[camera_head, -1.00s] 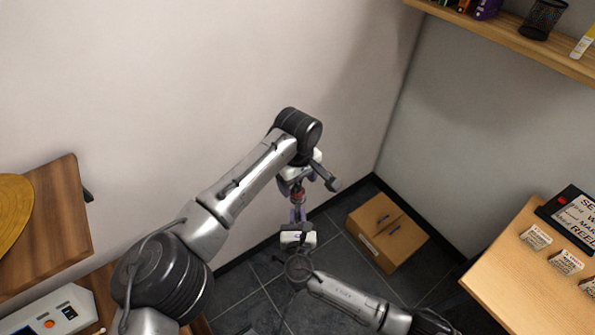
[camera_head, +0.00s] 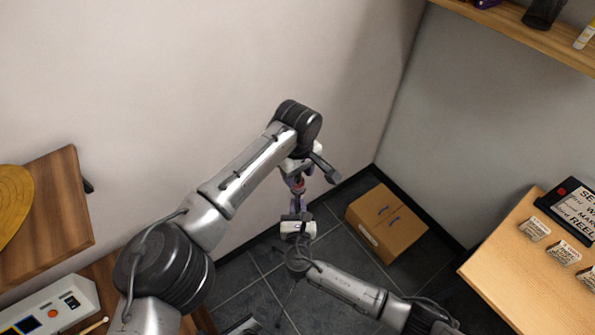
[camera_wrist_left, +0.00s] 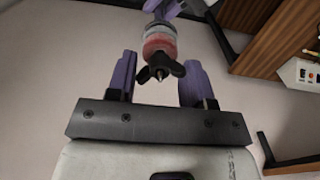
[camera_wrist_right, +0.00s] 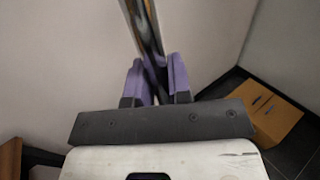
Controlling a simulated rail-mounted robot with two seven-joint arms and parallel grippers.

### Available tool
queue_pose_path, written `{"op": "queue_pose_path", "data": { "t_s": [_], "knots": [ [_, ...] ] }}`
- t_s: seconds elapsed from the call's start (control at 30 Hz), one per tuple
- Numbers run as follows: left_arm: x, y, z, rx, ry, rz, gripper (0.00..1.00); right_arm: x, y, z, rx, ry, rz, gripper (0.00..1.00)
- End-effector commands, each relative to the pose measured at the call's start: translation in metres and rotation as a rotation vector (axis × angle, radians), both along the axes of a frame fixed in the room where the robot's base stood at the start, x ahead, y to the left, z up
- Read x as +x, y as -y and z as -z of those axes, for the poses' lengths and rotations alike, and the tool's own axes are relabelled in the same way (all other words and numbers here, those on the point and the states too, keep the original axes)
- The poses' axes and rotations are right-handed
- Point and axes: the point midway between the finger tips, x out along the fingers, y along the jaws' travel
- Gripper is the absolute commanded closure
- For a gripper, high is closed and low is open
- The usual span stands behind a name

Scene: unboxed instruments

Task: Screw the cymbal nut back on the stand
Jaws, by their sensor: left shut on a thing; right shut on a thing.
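The black wing nut (camera_wrist_left: 160,69) sits at the tip of the stand in the left wrist view, with a red felt (camera_wrist_left: 159,44) and a grey-white layer behind it. My left gripper (camera_wrist_left: 162,76), with purple fingers, is shut on the wing nut, one finger at each wing. In the head view my left gripper (camera_head: 296,182) is above the red part and hides the nut. My right gripper (camera_wrist_right: 154,80) is shut on the shiny metal rod of the stand (camera_wrist_right: 145,28). In the head view my right gripper (camera_head: 298,204) is just below the left one.
A golden disc (camera_head: 12,205) lies on a wooden surface (camera_head: 60,205) at the left. A cardboard box (camera_head: 386,222) stands on the dark tiled floor. A wall shelf (camera_head: 520,35) is at top right.

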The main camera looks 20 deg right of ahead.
Motion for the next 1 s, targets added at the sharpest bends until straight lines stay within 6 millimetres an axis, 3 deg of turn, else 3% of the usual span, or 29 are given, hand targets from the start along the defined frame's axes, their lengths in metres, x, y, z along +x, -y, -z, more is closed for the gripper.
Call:
{"op": "queue_pose_path", "data": {
  "t_s": [0.13, 0.23, 1.0],
  "knots": [
    [-0.0003, 0.0002, -0.0001, 0.0, -0.001, 0.043, 0.81, 0.0003, -0.0001, -0.001, -0.001, 0.002, 0.0, 1.0],
    [-0.0004, 0.0004, 0.0001, -0.001, -0.002, 0.183, 0.81, 0.0003, -0.0001, -0.001, -0.001, 0.002, 0.0, 1.0],
    [-0.0001, -0.0002, 0.0013, -0.001, -0.002, 1.729, 0.82, 0.0003, 0.0001, -0.001, -0.001, 0.002, 0.0, 1.0]
  ]
}}
